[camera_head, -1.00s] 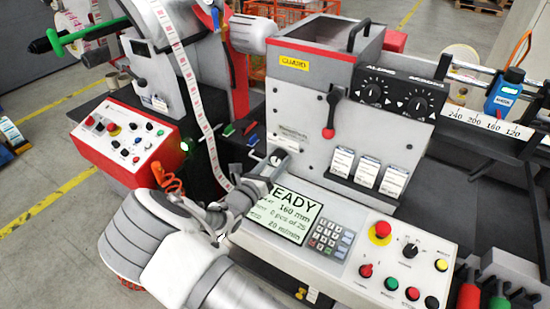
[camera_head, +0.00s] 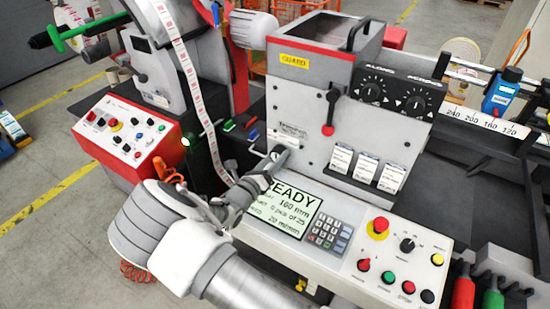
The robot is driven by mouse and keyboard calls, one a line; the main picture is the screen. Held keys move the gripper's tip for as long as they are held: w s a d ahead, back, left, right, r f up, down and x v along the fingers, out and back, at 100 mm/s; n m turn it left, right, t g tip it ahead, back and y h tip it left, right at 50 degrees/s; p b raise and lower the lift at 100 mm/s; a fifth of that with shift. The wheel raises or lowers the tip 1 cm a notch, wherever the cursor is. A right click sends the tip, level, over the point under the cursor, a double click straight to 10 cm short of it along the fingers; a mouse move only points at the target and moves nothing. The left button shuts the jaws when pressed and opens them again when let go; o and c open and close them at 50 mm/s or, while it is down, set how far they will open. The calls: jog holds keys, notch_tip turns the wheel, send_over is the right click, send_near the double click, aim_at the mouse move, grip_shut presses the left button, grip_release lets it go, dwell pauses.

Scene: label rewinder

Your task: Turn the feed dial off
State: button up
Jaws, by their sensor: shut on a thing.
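My gripper (camera_head: 270,163) reaches to the lower left of the grey machine face (camera_head: 300,100). It is shut on a small grey part there, probably a knob, under a small printed label (camera_head: 290,132). My fingers and wrist hide most of this part, so its pointer and setting cannot be read. I cannot tell by its label which control is the feed dial. A black rotary knob (camera_head: 407,245) with a white pointer sits on the front panel. Two black dials, one on the left (camera_head: 371,92) and one on the right (camera_head: 415,104), are at the upper right.
The display (camera_head: 283,207) reads READY, 160 mm. The keypad (camera_head: 328,232), red emergency button (camera_head: 379,226) and coloured buttons lie right of my wrist. A label strip (camera_head: 188,85) runs down at the left, near a red-edged control box (camera_head: 128,132).

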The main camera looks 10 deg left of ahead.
jog(key=o, duration=1.4)
jog(key=b+v, duration=0.2)
jog(key=v, duration=1.5)
jog(key=shift+s+a, duration=0.15)
jog(key=shift+s, duration=0.05)
jog(key=d+r+m+g+h, duration=0.1)
jog(key=d+r+m+g, duration=0.3)
jog(key=d+m, duration=0.35)
jog(key=d+r+m+g+h, duration=0.1)
jog(key=d+r+m+g, duration=0.2)
jog(key=d+m+g, duration=0.45)
jog(key=d+r+m+g+h, duration=0.15)
jog(key=d+r+m, duration=0.3)
jog(key=d, duration=0.45)
jog(key=s+d+r+m+y, duration=0.3)
jog(key=s+m, duration=0.1)
jog(key=m, duration=0.2)
jog(key=s+d+r+m+t+y, duration=0.1)
jog(key=s+d+r+m+y, duration=0.2)
jog(key=m, duration=0.4)
jog(key=s+d+r+m+y, duration=0.3)
jog(key=s+r+m, duration=0.2)
jog(key=s+m, duration=0.1)
jog(key=shift+s+d+r+m+t, duration=0.15)
jog(key=shift+s+m+t, duration=0.15)
jog(key=shift+s, duration=0.25)
